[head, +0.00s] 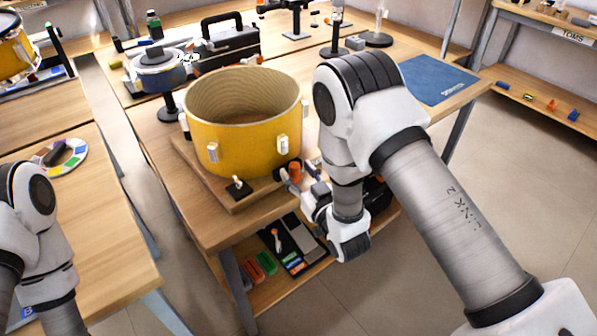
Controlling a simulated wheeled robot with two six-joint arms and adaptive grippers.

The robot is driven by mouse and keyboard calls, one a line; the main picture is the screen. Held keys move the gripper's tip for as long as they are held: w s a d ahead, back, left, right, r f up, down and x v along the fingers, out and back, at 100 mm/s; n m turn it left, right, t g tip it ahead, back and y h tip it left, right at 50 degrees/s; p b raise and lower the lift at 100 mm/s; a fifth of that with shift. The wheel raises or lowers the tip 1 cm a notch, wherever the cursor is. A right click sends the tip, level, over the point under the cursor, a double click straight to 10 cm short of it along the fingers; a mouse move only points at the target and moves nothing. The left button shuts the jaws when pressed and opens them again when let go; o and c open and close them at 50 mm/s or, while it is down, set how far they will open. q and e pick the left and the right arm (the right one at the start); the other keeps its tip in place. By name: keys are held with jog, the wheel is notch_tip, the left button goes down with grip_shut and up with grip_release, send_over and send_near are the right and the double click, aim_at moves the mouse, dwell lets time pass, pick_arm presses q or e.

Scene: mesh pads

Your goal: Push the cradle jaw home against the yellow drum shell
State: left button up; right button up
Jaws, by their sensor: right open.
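The yellow drum shell (235,148) stands upright and open-topped on a wooden base board (213,188) at the bench's front corner. White lugs are spaced around its outside. A small black block with a white peg (239,187) sits on the board at the shell's front. An orange cylindrical piece (295,172) with dark parts is beside the shell's lower right; I cannot tell which piece is the cradle jaw. My right gripper (296,187) is open beside that orange piece, partly hidden by my wrist; contact is unclear. My left arm shows at lower left, its gripper outside the view.
A small drum on a stand (160,72) and a black toolbox (232,42) are behind the shell. A blue mat (436,80) lies at right. A lower shelf holds a dark tray (290,245) and coloured boxes (259,268). Floor at right is clear.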

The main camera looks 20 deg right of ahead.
aim_at(295, 172)
grip_shut()
jog(key=shift+w+a, duration=0.25)
jog(key=shift+w, duration=0.35)
jog(key=shift+w+a, duration=0.25)
jog(key=shift+w, duration=0.3)
jog(key=shift+c, duration=0.8)
grip_release()
jog(key=shift+o, duration=0.8)
jog(key=shift+w, duration=0.1)
jog(key=s, duration=0.2)
jog(key=s+d, duration=0.1)
jog(key=s, duration=0.4)
jog(key=shift+s+d, duration=0.15)
jog(key=shift+s, duration=0.1)
